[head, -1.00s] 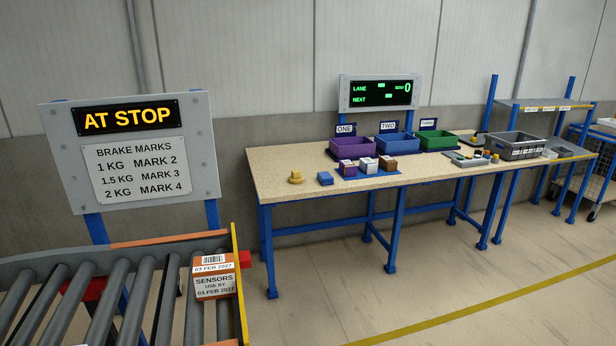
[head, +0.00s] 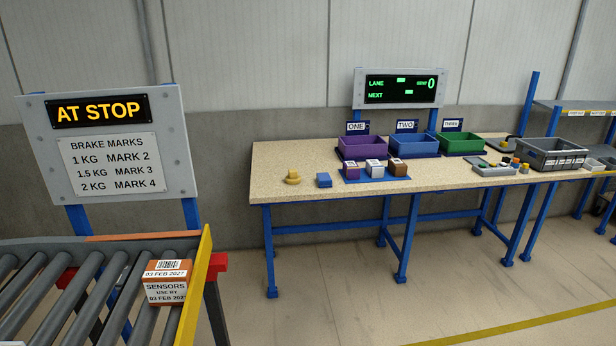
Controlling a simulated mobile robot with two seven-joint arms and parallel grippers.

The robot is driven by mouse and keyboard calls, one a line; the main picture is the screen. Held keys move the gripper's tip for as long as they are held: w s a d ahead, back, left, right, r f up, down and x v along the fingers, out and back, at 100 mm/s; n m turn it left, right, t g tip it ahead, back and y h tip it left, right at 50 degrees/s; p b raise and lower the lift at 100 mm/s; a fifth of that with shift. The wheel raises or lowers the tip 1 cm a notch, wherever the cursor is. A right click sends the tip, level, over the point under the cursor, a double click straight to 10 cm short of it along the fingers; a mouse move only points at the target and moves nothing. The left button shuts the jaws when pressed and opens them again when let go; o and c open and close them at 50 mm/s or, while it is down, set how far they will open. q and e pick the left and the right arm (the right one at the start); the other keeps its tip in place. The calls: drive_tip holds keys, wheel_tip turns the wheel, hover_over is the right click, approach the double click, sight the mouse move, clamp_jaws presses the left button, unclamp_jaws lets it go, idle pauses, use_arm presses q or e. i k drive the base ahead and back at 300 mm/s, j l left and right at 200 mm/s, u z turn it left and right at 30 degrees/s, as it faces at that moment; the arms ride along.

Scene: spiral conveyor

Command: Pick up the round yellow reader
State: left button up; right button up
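The round yellow reader (head: 292,178) sits on the near left part of the speckled bench top (head: 278,160). It looks like a low round base with a smaller knob on top. Neither of my grippers shows in the head view, so nothing is seen near the reader.
Purple (head: 362,147), blue (head: 413,145) and green (head: 461,143) bins stand along the bench's back. Several small boxes sit on a blue mat (head: 410,178). A roller conveyor (head: 75,285) with a SENSORS carton (head: 166,284) is at lower left. Floor before the bench is clear.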

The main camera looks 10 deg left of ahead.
sight(294, 178)
drive_tip(key=i+l, duration=0.7)
drive_tip(key=i+z, duration=0.15)
drive_tip(key=i, duration=1)
drive_tip(key=j, duration=0.05)
